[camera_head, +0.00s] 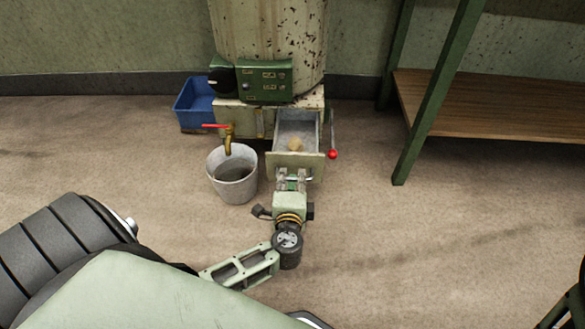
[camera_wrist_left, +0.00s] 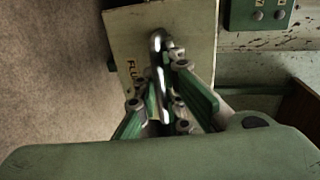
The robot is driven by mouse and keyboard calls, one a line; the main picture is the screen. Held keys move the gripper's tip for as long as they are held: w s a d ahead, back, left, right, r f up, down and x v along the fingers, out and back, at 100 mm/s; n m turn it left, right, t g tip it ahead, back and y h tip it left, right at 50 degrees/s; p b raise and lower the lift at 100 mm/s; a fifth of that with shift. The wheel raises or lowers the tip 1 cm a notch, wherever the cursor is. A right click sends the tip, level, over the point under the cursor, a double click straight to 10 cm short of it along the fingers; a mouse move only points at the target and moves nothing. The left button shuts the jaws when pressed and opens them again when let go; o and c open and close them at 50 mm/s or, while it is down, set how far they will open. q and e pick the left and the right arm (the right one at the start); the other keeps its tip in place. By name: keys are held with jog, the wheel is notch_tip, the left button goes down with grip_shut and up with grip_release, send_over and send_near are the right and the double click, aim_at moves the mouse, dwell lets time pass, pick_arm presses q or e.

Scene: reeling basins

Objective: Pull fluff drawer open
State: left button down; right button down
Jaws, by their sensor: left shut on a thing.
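The fluff drawer (camera_head: 296,165) sits at the base of the rusty boiler-like machine, and it stands pulled out with its grey inside showing. A small tan lump (camera_head: 295,144) lies in it. My left gripper (camera_head: 291,180) is at the drawer front, shut on the drawer's metal handle. In the left wrist view, the shiny handle (camera_wrist_left: 157,62) runs between the fingers (camera_wrist_left: 165,100), and part of the drawer label (camera_wrist_left: 132,72) shows beside it. My right gripper is not in view.
A metal bucket (camera_head: 232,190) stands left of the drawer under a brass tap (camera_head: 228,140) with a red lever. A blue crate (camera_head: 193,108) is behind it. A red-knobbed lever (camera_head: 332,153) is close on the drawer's right. A green-framed wooden shelf (camera_head: 490,105) stands at right.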

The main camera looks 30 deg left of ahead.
pick_arm(q)
jog(key=shift+d, duration=0.1)
jog(key=c, duration=1.8)
grip_release()
jog(key=shift+c, duration=0.2)
jog(key=shift+s, duration=0.15)
jog(key=v, duration=1.2)
